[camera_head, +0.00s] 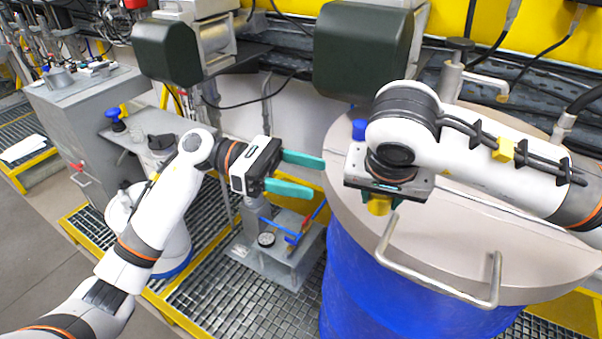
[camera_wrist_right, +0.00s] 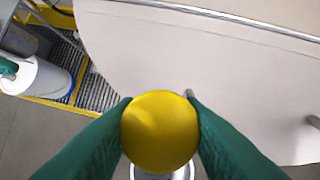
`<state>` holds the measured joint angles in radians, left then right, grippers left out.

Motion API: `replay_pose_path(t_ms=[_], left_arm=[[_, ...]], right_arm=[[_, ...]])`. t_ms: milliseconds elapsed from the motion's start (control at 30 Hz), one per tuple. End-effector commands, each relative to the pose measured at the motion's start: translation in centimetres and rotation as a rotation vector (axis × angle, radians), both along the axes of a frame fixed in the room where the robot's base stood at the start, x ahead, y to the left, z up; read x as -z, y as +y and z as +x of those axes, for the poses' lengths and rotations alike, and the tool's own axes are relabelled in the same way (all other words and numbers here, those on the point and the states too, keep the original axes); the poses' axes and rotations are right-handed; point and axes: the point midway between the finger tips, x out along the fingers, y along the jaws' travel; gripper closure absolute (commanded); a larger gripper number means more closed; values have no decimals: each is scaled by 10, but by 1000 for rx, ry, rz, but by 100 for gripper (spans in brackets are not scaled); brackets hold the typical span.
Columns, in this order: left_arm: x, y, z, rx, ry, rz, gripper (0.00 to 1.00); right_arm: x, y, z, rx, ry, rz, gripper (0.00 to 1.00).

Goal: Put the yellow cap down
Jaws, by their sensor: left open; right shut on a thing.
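The yellow cap (camera_head: 379,205) is between the fingers of my right gripper (camera_head: 381,198), which is shut on it over the left part of the drum lid (camera_head: 450,235). In the right wrist view the round yellow cap (camera_wrist_right: 160,132) sits between the two green fingers, with the pale lid behind it. A round metallic rim (camera_wrist_right: 172,173) shows partly below the cap; the cap hides the rest. I cannot tell whether cap and rim touch. My left gripper (camera_head: 304,175) is open and empty, left of the drum, its green fingers pointing right.
A bent metal handle (camera_head: 440,285) rises from the lid's front. A blue piece (camera_head: 359,129) is at the lid's left edge. The blue drum (camera_head: 370,275) stands beside a grey stand (camera_head: 275,260) on grating. Dark motors (camera_head: 362,50) stand behind. The lid's right front is clear.

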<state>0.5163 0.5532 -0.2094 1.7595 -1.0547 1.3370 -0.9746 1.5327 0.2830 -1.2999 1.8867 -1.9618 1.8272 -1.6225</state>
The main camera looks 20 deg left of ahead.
Motion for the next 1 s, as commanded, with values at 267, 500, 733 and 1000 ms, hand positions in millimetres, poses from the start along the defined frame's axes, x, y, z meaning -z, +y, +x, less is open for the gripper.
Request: replay_pose_path(t_ms=[267,500,733,1000], left_arm=[[0,-31,-5,14,-29,19,38],[2,-78,-6,13,-27,17,38],[4,-109,-7,12,-23,17,38],[5,-119,-8,9,-23,18,38]], right_arm=[[0,0,0,0,0,0,92],[0,0,0,0,0,0,92],[0,0,0,0,0,0,92],[0,0,0,0,0,0,92]])
